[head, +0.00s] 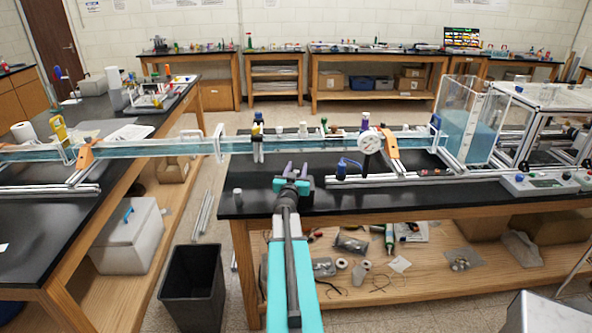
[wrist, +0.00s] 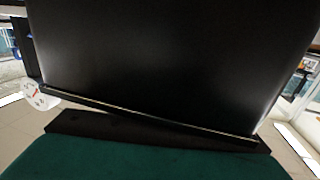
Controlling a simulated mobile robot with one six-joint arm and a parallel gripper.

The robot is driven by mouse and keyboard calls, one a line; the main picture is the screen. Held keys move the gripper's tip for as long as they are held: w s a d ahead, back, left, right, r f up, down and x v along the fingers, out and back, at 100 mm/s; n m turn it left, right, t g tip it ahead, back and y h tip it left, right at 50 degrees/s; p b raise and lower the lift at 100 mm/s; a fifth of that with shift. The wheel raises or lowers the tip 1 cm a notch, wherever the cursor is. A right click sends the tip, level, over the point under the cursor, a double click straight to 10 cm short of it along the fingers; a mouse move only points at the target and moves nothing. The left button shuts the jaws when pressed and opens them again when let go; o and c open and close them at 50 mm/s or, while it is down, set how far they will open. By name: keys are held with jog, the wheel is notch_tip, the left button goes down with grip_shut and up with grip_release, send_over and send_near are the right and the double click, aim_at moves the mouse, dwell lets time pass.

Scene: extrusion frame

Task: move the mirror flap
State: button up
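I cannot pick out the mirror flap with certainty in either view. The metal extrusion frame (head: 513,133) stands on the right end of the bench, with a pale flat panel (head: 560,96) across its top. My gripper (head: 297,170) is at the front of the black bench, left of the frame and well apart from it. Its two purple-grey fingertips stand apart with nothing visible between them. In the wrist view a large dark surface fills most of the picture above a dark green band. I cannot tell what that surface is, and no fingertips show there.
A long clear water channel (head: 330,142) runs along the bench behind my gripper, with a white round dial (head: 369,142) on it. A black bin (head: 193,285) stands on the floor.

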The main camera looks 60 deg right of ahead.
jog(key=shift+c, duration=0.3)
grip_shut()
jog(key=shift+a, duration=0.25)
jog(key=shift+d, duration=0.15)
